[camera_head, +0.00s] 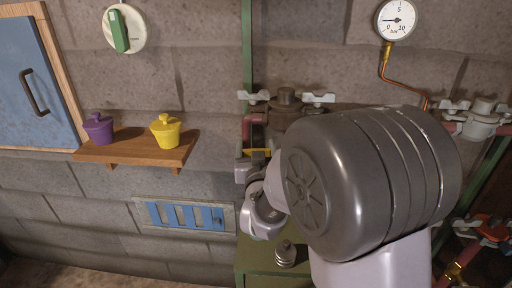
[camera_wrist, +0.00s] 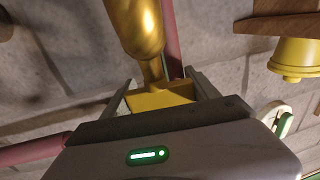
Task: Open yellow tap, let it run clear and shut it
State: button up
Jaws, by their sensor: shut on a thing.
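The yellow tap's handle (camera_wrist: 165,98) is a yellow block between my gripper's two fingers in the wrist view. A brass-coloured tap body (camera_wrist: 138,30) rises from it toward the top edge, in front of a red pipe (camera_wrist: 172,42). My gripper (camera_wrist: 158,82) is shut on the yellow handle. In the head view a small yellow piece (camera_head: 257,152) shows at my gripper (camera_head: 246,165), below a red pipe piece. My own arm hides much of the tap there. No running liquid can be made out, and the outlet is hidden.
A wooden shelf (camera_head: 138,152) on the left holds a purple pot (camera_head: 98,128) and a yellow pot (camera_head: 166,131). A pressure gauge (camera_head: 397,20) is at upper right. Pipes and valves (camera_head: 478,118) crowd the right. A grey bottle-like item (camera_head: 286,253) stands below my arm.

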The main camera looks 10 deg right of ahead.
aim_at(245, 152)
jog(key=shift+n+y, duration=0.4)
jog(key=shift+y, duration=0.3)
jog(key=n+y, duration=0.2)
jog(key=y, duration=0.1)
jog(key=a+n+y, duration=0.1)
jog(key=y, duration=0.1)
jog(key=shift+n+y, duration=0.4)
jog(key=n+g+y+p, duration=0.3)
jog(key=y, duration=0.1)
jog(key=s+a+n+g+y+p, duration=0.1)
jog(key=n+g+y+p, duration=0.3)
jog(key=a+n+g+y+p, duration=0.1)
jog(key=n+g+y+p, duration=0.2)
jog(key=y, duration=0.1)
jog(key=shift+s+r+n+g+y, duration=0.25)
jog(key=shift+s+n+g+y, duration=0.05)
jog(key=shift+n+g, duration=0.1)
jog(key=shift+s+a+f+n+g+y+p, duration=0.15)
jog(key=shift+n+g+p, duration=0.15)
jog(key=shift+g+p, duration=0.2)
jog(key=shift+s+r+n+g+y+p, duration=0.15)
jog(key=shift+n+g+p, duration=0.2)
jog(key=shift+p, duration=0.25)
jog(key=shift+w+f, duration=0.1)
jog(key=shift+f, duration=0.1)
